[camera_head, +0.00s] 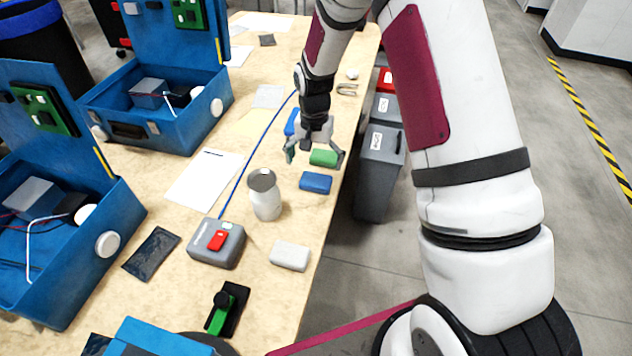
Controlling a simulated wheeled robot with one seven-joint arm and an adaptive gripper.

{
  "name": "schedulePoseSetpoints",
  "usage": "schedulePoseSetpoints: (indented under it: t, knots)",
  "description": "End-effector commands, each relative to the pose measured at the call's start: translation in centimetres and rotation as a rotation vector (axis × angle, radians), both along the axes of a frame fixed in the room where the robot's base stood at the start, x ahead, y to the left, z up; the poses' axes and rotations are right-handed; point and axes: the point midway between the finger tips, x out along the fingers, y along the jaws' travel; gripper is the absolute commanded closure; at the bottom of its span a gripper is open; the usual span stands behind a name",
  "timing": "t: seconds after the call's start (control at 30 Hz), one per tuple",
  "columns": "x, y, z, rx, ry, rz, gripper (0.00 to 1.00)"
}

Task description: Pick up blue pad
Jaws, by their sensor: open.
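A blue pad (315,183) lies flat on the wooden table near its right edge. A second blue piece (291,122) lies farther back, partly hidden by my gripper. My gripper (314,161) is open and points down, with its fingers spread to the left and right of a green pad (324,158). The green pad lies just behind the nearer blue pad. I see nothing held in the fingers. The exact height of the fingertips over the table cannot be told.
A white pad (290,255), a metal canister (265,198) and a grey box with a red switch (217,242) stand nearer on the table (262,312). A blue cable runs along the table. Open blue cases (185,125) fill the left. Grey bins (380,145) stand beyond the right edge.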

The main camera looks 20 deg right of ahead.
Motion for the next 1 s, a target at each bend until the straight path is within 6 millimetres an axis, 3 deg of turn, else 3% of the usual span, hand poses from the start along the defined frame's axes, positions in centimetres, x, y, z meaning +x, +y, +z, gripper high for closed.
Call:
schedulePoseSetpoints:
  t: [0.23, 0.53, 0.87, 1.0]
  knots:
    - [-0.2, -0.1, -1.6, 0.001, 0.001, 0.0, 0.03]
    - [-0.4, -0.2, -5.5, 0.001, 0.001, 0.0, 0.03]
    - [-0.3, -0.2, -6.1, 0.0, -0.001, 0.0, 0.03]
    - [-0.3, -0.2, -6.1, 0.0, -0.001, 0.0, 0.35]
